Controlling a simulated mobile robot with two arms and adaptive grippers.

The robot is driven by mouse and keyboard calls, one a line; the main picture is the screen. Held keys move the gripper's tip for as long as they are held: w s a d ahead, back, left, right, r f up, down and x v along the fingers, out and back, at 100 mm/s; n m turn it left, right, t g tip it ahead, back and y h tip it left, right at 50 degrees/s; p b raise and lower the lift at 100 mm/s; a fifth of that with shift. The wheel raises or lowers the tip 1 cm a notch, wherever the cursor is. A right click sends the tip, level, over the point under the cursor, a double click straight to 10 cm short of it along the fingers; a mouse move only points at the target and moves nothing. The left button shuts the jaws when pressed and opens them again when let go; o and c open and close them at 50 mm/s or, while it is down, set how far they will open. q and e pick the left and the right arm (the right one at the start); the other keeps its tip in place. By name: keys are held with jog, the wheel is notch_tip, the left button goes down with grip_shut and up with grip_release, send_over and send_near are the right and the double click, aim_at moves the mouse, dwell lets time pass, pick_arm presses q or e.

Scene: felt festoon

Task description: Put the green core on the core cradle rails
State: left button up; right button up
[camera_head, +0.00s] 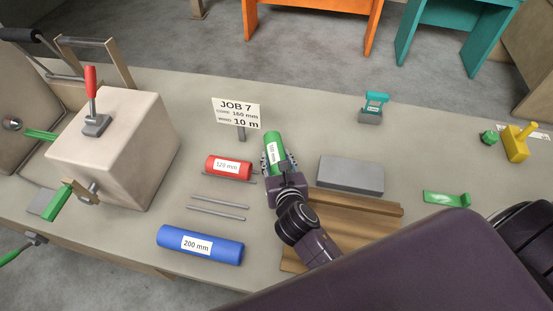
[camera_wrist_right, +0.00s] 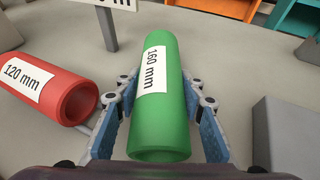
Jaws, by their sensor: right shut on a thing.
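The green core (camera_head: 275,148), labelled 160 mm, is held in my right gripper (camera_head: 276,168), right of the red core. In the right wrist view, the green core (camera_wrist_right: 160,105) sits between the two blue-padded fingers of the gripper (camera_wrist_right: 160,125), its open end toward the camera. Two thin grey rails (camera_head: 217,207) lie bare and parallel on the bench, left of the gripper, between the red and blue cores. I cannot tell for sure whether these are the core cradle rails. My left gripper is not in view.
The red core (camera_head: 229,167) rests on rods; the blue core (camera_head: 200,244) lies nearer. A JOB 7 sign (camera_head: 236,113) stands behind. A grey block (camera_head: 351,175) and brown wooden pieces (camera_head: 358,203) are right of the gripper. A large beige block (camera_head: 115,145) stands at left.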

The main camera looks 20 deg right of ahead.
jog(key=shift+f, duration=0.15)
jog(key=o, duration=1.2)
